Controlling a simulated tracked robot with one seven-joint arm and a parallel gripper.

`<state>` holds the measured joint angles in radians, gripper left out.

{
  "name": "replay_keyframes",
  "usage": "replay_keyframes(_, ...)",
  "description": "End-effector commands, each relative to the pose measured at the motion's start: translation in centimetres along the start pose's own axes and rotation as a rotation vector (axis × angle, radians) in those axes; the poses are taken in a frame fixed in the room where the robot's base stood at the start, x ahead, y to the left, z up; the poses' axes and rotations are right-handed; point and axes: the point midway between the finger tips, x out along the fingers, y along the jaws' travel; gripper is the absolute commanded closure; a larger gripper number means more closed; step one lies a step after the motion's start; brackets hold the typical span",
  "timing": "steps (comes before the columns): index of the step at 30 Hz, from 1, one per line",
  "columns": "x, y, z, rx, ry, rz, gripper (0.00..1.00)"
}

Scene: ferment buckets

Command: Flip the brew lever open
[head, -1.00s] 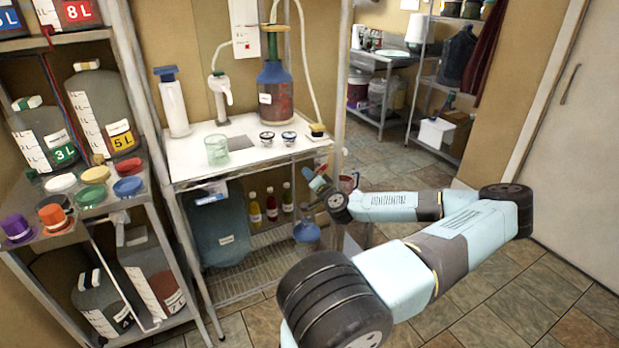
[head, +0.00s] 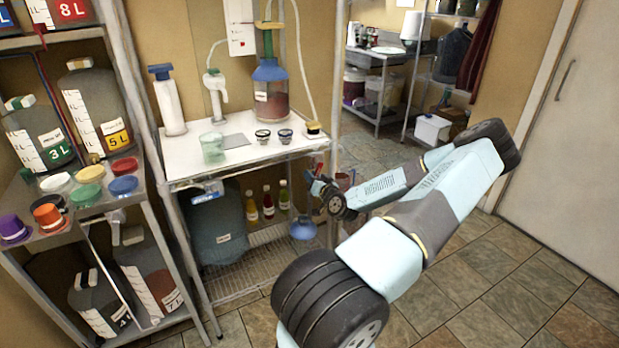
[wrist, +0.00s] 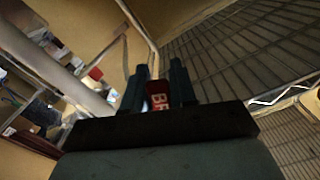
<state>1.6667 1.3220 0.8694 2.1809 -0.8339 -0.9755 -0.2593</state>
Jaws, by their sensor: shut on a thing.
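My gripper (head: 318,185) is at the front right of the steel-framed work table, low beside its right post. It is small and partly hidden by my own arm in the head view. In the wrist view my gripper (wrist: 160,72) has its two dark fingers close on either side of a red piece (wrist: 158,102) with pale letters, of which "BR" can be read. This looks like the brew lever's red handle, held between the fingers. The lever's pivot and its angle cannot be made out in either view.
The white table top (head: 240,145) holds a glass (head: 213,147), a white pump bottle (head: 169,105) and a blue-topped jar (head: 271,90). A blue funnel (head: 303,229) hangs below its edge. A shelf of jugs stands left. Open tiled floor (head: 480,275) lies right.

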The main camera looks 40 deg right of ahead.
Motion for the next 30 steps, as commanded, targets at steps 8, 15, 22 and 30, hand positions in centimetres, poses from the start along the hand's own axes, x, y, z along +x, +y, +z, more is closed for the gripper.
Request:
replay_keyframes(8,-0.02,0.46,0.07,-0.062,-0.002,0.001,1.0)
replay_keyframes(15,-0.05,0.59,0.06,-0.069,-0.001,0.003,1.0)
replay_keyframes(22,-0.05,0.64,0.04,-0.069,-0.001,0.004,0.67)
replay_keyframes(30,-0.04,0.55,-0.01,-0.068,0.0,0.002,0.53)
